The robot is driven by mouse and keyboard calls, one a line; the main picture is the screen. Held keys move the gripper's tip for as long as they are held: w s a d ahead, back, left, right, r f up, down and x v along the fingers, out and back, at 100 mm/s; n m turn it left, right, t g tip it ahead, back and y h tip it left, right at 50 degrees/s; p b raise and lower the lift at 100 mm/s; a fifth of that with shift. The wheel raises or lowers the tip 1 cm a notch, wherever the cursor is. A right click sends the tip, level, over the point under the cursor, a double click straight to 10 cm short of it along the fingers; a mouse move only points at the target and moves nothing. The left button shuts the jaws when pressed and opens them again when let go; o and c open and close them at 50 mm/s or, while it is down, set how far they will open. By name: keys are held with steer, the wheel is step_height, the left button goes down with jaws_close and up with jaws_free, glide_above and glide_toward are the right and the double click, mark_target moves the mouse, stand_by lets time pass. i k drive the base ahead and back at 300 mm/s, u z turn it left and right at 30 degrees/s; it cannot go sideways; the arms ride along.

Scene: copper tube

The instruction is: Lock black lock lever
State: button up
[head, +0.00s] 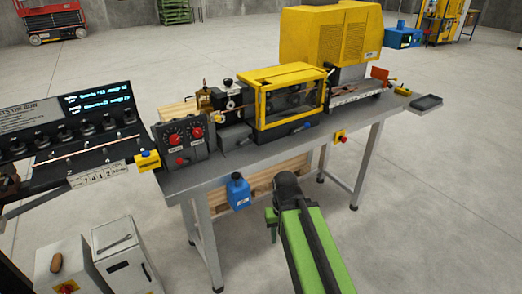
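A bench machine with a yellow-framed guard (262,105) stands on the grey table (215,178). Small dark handles and knobs sit along its front, among them a dark part (245,141) low on the left. I cannot tell for sure which one is the black lock lever at this size. My green and black arm reaches up from the bottom of the head view. My gripper (272,226) seems to be at the arm's left side, in front of the table and apart from the machine. Its fingers are too small and partly hidden to show whether they are open.
A control box with red knobs (183,141) stands at the table's left end. A blue box (238,193) and a yellow box with a red button (340,136) hang on the front edge. White cabinets (125,255) stand at lower left. The floor right of my arm is clear.

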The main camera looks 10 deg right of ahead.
mark_target(250, 136)
steer(key=u, duration=0.2)
steer(key=i, duration=0.75)
steer(key=u, duration=1.95)
steer(key=k, duration=1.45)
steer(key=z, duration=0.35)
steer(key=i, duration=1)
steer(key=u, duration=0.15)
